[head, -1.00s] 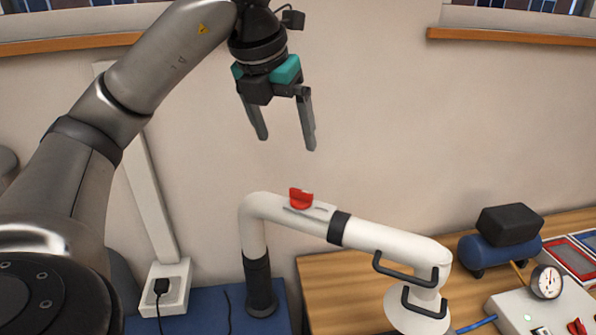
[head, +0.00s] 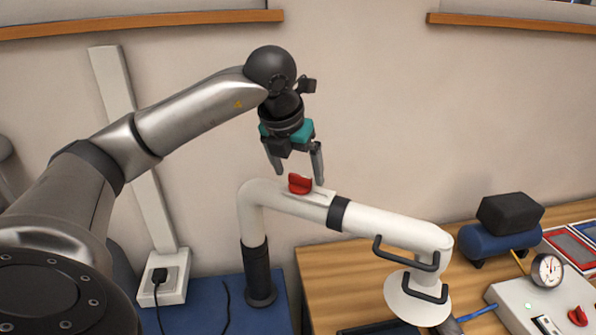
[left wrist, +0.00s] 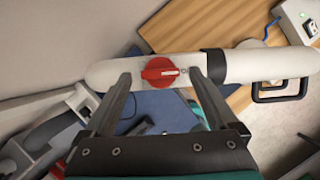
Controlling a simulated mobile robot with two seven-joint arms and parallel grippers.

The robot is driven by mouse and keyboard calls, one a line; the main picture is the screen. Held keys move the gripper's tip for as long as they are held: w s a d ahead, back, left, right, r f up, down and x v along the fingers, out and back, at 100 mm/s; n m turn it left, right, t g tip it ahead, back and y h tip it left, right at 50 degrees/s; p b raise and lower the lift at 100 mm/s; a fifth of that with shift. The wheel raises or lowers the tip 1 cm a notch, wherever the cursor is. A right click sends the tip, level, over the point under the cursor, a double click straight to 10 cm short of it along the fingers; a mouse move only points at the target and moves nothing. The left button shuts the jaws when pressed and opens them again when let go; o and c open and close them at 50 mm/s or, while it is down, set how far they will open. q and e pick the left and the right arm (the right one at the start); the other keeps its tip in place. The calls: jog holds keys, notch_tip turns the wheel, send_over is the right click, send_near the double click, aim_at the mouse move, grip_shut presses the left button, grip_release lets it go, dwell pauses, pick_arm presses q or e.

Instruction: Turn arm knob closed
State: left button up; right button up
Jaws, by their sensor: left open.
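The red arm knob (head: 300,184) sits on top of the white extraction arm (head: 378,226), near its bend. My left gripper (head: 298,178) is open, its fingers pointing down over the knob. In the left wrist view the red knob (left wrist: 160,71) shows between the tips of the left gripper (left wrist: 160,80), with a gap on each side. I cannot tell how far above the knob the fingertips are. My right gripper is not in view.
The white arm's black handles (head: 408,254) stick out at the right. A wooden table (head: 330,290) holds a blue compressor (head: 497,243) and a box with a pressure gauge (head: 547,270). A white socket box (head: 163,277) is at the left.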

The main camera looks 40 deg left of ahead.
pick_arm(q)
jog(key=shift+w+f, duration=0.15)
jog(key=shift+f, duration=0.15)
jog(key=shift+c, duration=0.4)
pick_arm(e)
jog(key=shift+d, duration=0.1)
pick_arm(q)
jog(key=c, duration=1.3)
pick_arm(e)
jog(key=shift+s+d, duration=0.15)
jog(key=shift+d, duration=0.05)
